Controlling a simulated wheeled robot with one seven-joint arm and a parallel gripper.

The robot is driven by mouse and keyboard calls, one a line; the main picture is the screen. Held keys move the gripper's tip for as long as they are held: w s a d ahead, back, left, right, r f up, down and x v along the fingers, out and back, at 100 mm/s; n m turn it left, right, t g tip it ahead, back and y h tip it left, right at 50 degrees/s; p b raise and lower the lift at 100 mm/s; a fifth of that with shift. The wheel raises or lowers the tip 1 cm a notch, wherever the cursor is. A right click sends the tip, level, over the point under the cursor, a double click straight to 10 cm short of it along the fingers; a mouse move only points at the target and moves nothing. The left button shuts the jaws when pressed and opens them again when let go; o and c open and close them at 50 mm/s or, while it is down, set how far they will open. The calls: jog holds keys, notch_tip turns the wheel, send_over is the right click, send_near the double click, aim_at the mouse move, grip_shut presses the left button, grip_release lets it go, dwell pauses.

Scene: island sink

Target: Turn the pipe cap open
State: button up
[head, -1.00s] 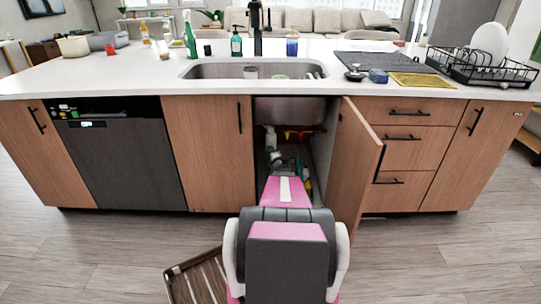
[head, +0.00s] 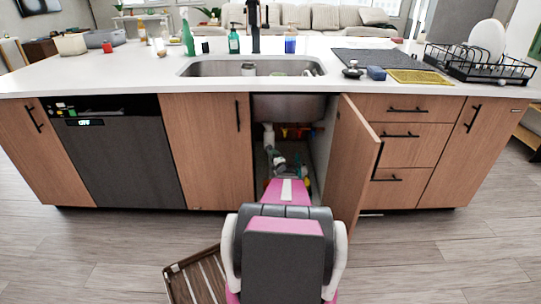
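The open cabinet (head: 322,150) is under the sink, and its door (head: 353,165) is swung out to the right. My pink and grey arm reaches into it from below. My gripper (head: 271,151) is small and dim at the arm's far end inside the cabinet, and I cannot tell its finger state. A white upright part (head: 268,135) stands just beyond it on the left, and red and yellow parts (head: 293,132) show below the basin at the back. I cannot make out the pipe cap among these, or any contact with it.
The steel sink basin (head: 290,107) hangs low over the cabinet opening. The dishwasher (head: 120,155) is at the left and drawers (head: 408,145) at the right. A slatted wooden thing (head: 197,277) lies on the floor left of my body. The floor further right is clear.

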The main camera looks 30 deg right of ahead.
jog(key=s, duration=0.3)
jog(key=shift+s+a, duration=0.3)
jog(key=shift+s, duration=0.05)
